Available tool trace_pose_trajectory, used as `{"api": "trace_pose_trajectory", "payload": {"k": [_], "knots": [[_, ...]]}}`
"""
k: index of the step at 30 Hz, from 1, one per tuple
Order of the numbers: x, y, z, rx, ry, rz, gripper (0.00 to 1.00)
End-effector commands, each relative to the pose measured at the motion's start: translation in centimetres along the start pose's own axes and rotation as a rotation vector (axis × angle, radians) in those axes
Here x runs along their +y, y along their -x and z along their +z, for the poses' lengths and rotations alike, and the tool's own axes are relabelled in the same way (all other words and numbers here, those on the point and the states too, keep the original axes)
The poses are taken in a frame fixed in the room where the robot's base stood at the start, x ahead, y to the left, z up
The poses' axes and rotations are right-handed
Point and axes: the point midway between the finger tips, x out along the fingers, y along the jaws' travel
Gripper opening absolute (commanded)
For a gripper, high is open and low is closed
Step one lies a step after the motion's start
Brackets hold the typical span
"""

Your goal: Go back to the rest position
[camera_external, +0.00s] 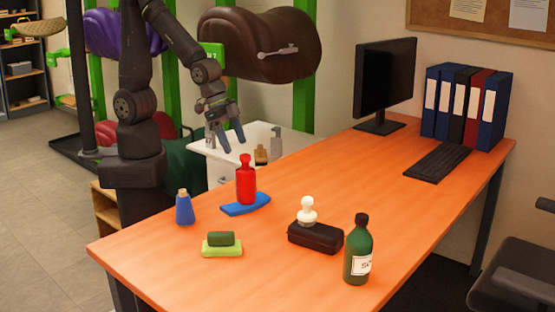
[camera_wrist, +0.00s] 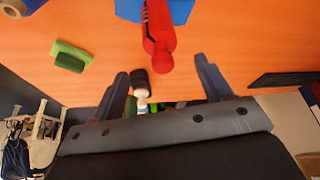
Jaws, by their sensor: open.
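My gripper (camera_external: 235,147) is open and empty, held above the table (camera_external: 330,185) near its back left edge. Its two fingers are spread with a clear gap, and they also show in the wrist view (camera_wrist: 162,70). A red bottle (camera_external: 246,182) stands upright on a blue curved piece (camera_external: 243,206) just below the fingertips, apart from them. The red bottle (camera_wrist: 158,38) and blue piece (camera_wrist: 180,10) also show in the wrist view, where neither is gripped.
A blue bottle (camera_external: 184,209), a dark green block (camera_external: 221,239) on a light green one (camera_external: 221,250), a white bottle (camera_external: 307,211) on a black case (camera_external: 315,236) and a green bottle (camera_external: 358,252) stand forward. A monitor (camera_external: 384,82) and keyboard (camera_external: 438,161) are right. A white side table (camera_external: 225,157) stands behind.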

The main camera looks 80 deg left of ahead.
Motion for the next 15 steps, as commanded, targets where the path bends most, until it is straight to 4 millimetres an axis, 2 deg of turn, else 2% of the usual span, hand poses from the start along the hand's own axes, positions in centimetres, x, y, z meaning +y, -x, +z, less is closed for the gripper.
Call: {"api": "trace_pose_trajectory", "payload": {"k": [15], "knots": [[0.0, -6.2, 0.1, -0.001, 0.000, 0.000, 0.72]]}}
